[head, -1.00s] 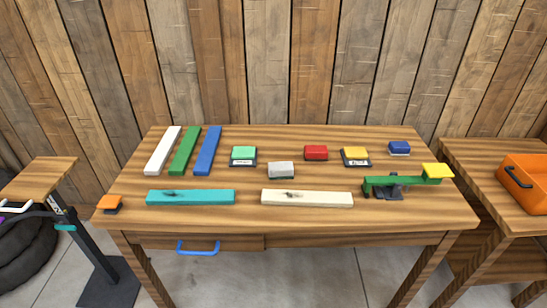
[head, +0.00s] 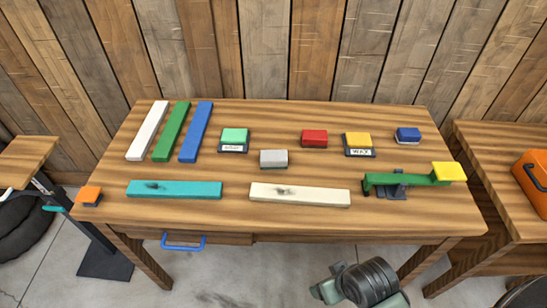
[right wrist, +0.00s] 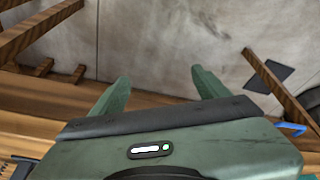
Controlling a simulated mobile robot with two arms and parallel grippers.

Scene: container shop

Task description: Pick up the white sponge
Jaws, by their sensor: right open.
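The white sponge (head: 273,158), a small whitish-grey block with a dark underside, lies on the wooden table (head: 300,223) near its middle, just behind the cream bar. My right gripper (right wrist: 160,88) is open and empty in the right wrist view, its two green fingers apart with floor beyond them. In the head view part of my right arm shows at the bottom, in front of the table and well apart from the sponge. My left gripper is not in view.
Near the sponge are a cream bar (head: 300,195), a teal bar (head: 174,190), a green block on a labelled base (head: 234,136), a red block (head: 314,138) and a yellow one (head: 358,140). A green beam with a yellow pad (head: 449,172) stands right. A blue drawer handle (head: 183,246) protrudes in front.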

